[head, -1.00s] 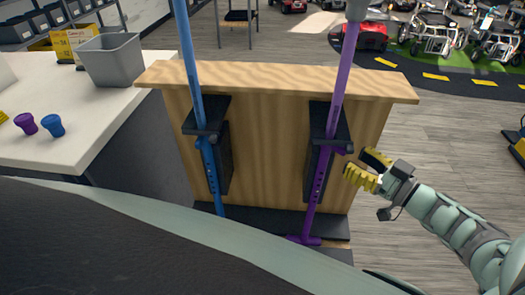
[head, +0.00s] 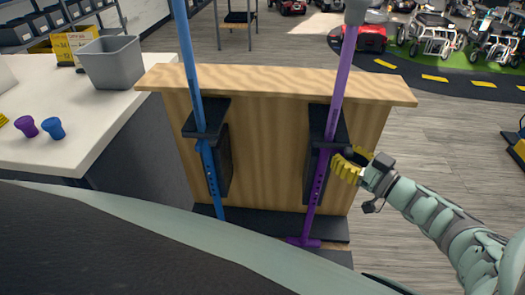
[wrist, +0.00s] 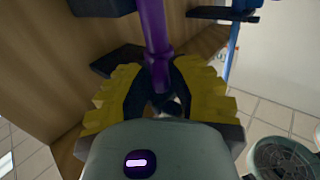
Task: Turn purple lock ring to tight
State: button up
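The purple pole (head: 336,95) stands slightly tilted in a black bracket on the wooden stand. Its purple lock ring seems to be the thicker part by the bracket; my gripper partly covers that area in the head view. In the wrist view a wider purple collar (wrist: 159,54) shows on the pole just ahead of the fingers. My gripper (head: 343,163) has yellow fingers and is at the right side of the purple pole, just below the bracket. In the wrist view its fingers (wrist: 160,90) are spread with the pole's line between them. Whether they touch it I cannot tell.
A blue pole (head: 192,75) stands in a second bracket to the left on the wooden stand (head: 270,150). A white table (head: 95,120) at left holds a grey bin (head: 110,64) and purple and blue cups. Open floor lies right of the stand.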

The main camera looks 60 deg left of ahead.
aim_at(326, 153)
grip_shut()
jog(key=shift+s+d+r+m+t+p, duration=0.1)
jog(key=shift+s+m+t+p, duration=0.1)
jog(key=shift+m+t+p, duration=0.55)
jog(key=shift+s+m+t, duration=0.35)
jog(key=shift+m+t, duration=0.4)
jog(key=shift+t, duration=0.6)
jog(key=shift+s+m+t, duration=0.3)
jog(key=shift+m+t, duration=0.4)
jog(key=shift+t, duration=0.6)
jog(key=t+b, duration=0.1)
jog(key=m+t+h+b, duration=0.1)
jog(key=s+m+t+b, duration=0.1)
jog(key=shift+a+f+t, duration=0.2)
jog(key=shift+f+t, duration=0.1)
jog(key=shift+s+a+m+t+h+b, duration=0.15)
jog(key=shift+s+m+t+h+b, duration=0.1)
jog(key=shift+m+t+h+b, duration=0.45)
jog(key=shift+s+a+m+t+h+b, duration=0.15)
jog(key=shift+s+m+t+h+b, duration=0.2)
jog(key=shift+m+t+b, duration=0.4)
jog(key=shift+s+a+m+t+h+b, duration=0.2)
jog(key=shift+m+t+h+b, duration=0.15)
jog(key=shift+t+h+b, duration=0.3)
